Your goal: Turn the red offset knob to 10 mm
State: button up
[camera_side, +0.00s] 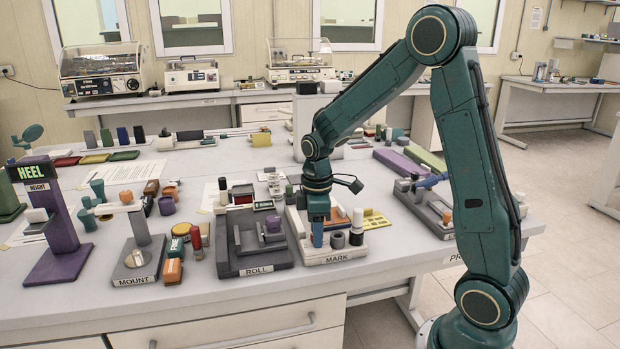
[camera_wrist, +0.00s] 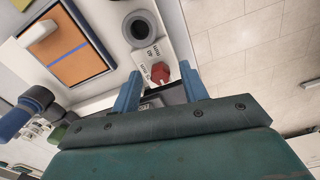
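The red offset knob (camera_wrist: 160,72) sits on a small white plate with dark printed marks (camera_wrist: 148,55) in the wrist view. The marks are too small to read surely, so I cannot tell its setting. My gripper (camera_wrist: 160,68) is open, with its two blue fingers apart on either side of the knob in the picture. I see no clear contact and cannot tell the height gap. In the side view my gripper (camera_side: 317,236) points down over the white station labelled MARK (camera_side: 340,257). The knob is not visible there.
A dark grey round cup (camera_wrist: 140,28) stands close to the knob, and an orange plate with a blue line (camera_wrist: 72,50) lies beyond it. The dark ROLL station (camera_side: 255,266) is just left of MARK. A yellow plate (camera_side: 373,219) lies behind, and bare tabletop (camera_side: 420,245) is to the right.

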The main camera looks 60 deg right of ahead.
notch_tip(320, 180, up, 14)
dwell(1.0)
jog(key=s+a+r+m+t, duration=0.1)
jog(key=s+a+m+t, duration=0.1)
jog(key=s+a, duration=0.3)
jog(key=s+a+m+t, duration=0.3)
jog(key=s+a+m, duration=0.2)
jog(key=s, duration=0.8)
jog(key=shift+a+r+t, duration=0.3)
jog(key=shift+a+r, duration=0.1)
jog(key=shift+a, duration=0.15)
